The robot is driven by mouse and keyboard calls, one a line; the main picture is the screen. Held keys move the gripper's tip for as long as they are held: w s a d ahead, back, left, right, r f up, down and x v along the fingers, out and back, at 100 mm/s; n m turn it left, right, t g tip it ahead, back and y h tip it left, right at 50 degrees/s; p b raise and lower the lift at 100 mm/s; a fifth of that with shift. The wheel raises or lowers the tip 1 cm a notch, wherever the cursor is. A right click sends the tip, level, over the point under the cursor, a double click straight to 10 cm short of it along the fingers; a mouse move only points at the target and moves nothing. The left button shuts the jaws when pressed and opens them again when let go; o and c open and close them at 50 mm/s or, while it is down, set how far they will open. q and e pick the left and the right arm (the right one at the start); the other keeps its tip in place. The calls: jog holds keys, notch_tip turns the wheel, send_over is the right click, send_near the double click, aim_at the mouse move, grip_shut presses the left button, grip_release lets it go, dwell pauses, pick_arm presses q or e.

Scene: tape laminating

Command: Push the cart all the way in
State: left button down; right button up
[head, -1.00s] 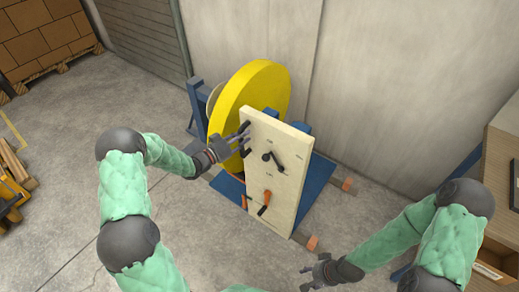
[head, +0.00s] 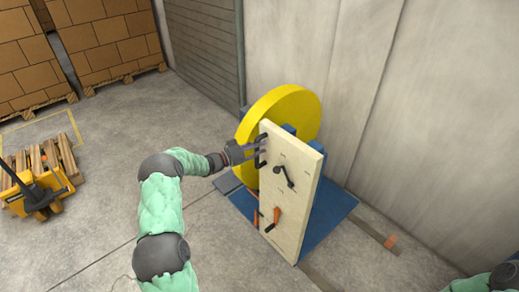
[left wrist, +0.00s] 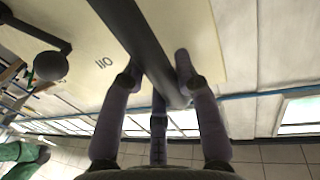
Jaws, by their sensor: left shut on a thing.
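The cart has a blue base (head: 335,212), a big yellow roll (head: 300,104) and an upright cream panel (head: 300,215). It stands near the wall. A dark handle (head: 263,142) is at the panel's upper left; it shows as a dark bar (left wrist: 140,35) in the left wrist view. My left gripper (head: 257,152) is shut on this handle, with its fingers (left wrist: 157,75) on both sides of the bar. The gripper hides part of the handle. My right gripper is out of view; only a bit of that arm shows at lower right.
A floor rail with an orange end block (head: 390,241) runs out from the base at right. A yellow pallet jack (head: 40,190) with wood stands at left. Stacked boxes (head: 105,40) are at the back left. The floor between the jack and the cart is clear.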

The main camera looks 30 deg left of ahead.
pick_arm(q)
jog(key=shift+w+a, duration=0.15)
jog(key=shift+a, duration=0.3)
jog(key=c, duration=1.1)
grip_release()
jog(key=shift+o, duration=1)
jog(key=shift+w+a, duration=0.1)
jog(key=shift+w, duration=0.05)
jog(key=v, duration=1.2)
